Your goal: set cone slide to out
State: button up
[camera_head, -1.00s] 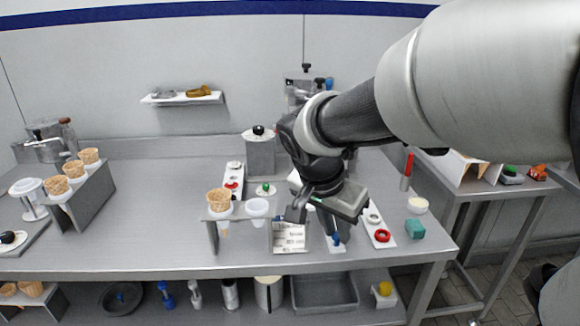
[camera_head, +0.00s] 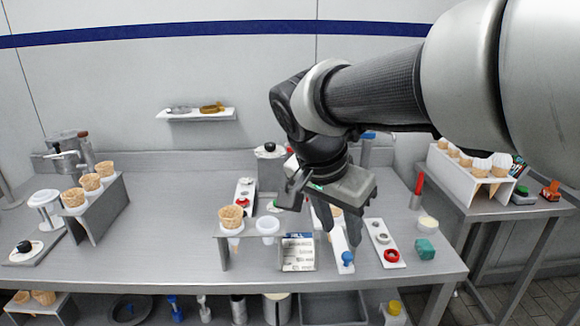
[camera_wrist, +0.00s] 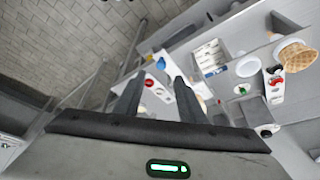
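A white strip with a blue knob (camera_head: 347,258) at its front end lies on the table below my gripper. It looks like a slide, but no label shows that it is the cone slide. The blue knob also shows in the wrist view (camera_wrist: 161,63), beyond the fingertips. My gripper (camera_head: 338,232) hangs above this strip, fingers pointing down, and hides its rear part. In the wrist view my gripper (camera_wrist: 155,82) is open with nothing between its fingers.
A cone stand (camera_head: 224,254) holding a waffle cone (camera_head: 231,217) and a white cup (camera_head: 268,226), and a label card (camera_head: 298,254), stand left of the strip. The table's left middle is clear.

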jog(key=p+v, duration=0.1)
jog(key=v, duration=0.7)
jog(key=shift+r, duration=0.3)
jog(key=s+d+f+n+t+y, duration=0.25)
jog(key=s+d+f+n, duration=0.35)
jog(key=s+f+n, duration=0.3)
notch_tip(320, 180, up, 16)
jog(key=p, duration=1.5)
jog(key=shift+s+a+f+y, duration=0.2)
jog(key=shift+s+a+y, duration=0.05)
jog(key=shift+s+y, duration=0.1)
